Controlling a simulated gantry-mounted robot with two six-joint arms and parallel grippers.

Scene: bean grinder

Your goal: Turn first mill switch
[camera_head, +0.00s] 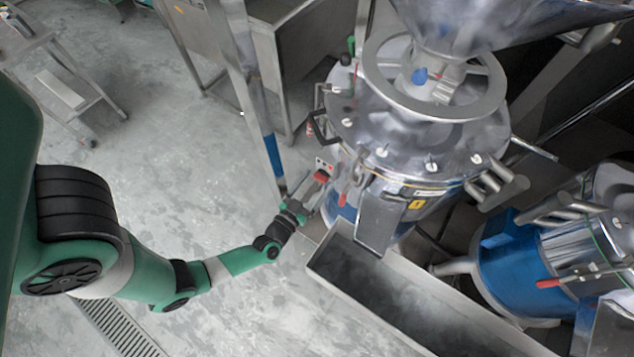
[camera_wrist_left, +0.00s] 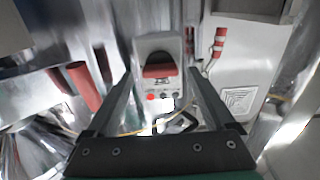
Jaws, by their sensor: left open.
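The first mill (camera_head: 400,150) is a large steel machine with a wide ring and hopper on top. Its switch (camera_head: 321,176) is a red handle on a pale box at the mill's left side. In the left wrist view the red switch (camera_wrist_left: 158,71) sits on a light grey panel, with small red and dark buttons below it. My left gripper (camera_head: 298,196) is just left of and below the switch box in the head view. In the wrist view its fingers (camera_wrist_left: 158,80) are spread apart, one on either side of the switch, with nothing held between them. Contact cannot be judged.
An open metal trough (camera_head: 330,262) stands below the mill. A second blue and steel mill (camera_head: 510,260) is at the right. A steel post (camera_head: 250,90) and cabinet (camera_head: 290,50) stand behind the gripper.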

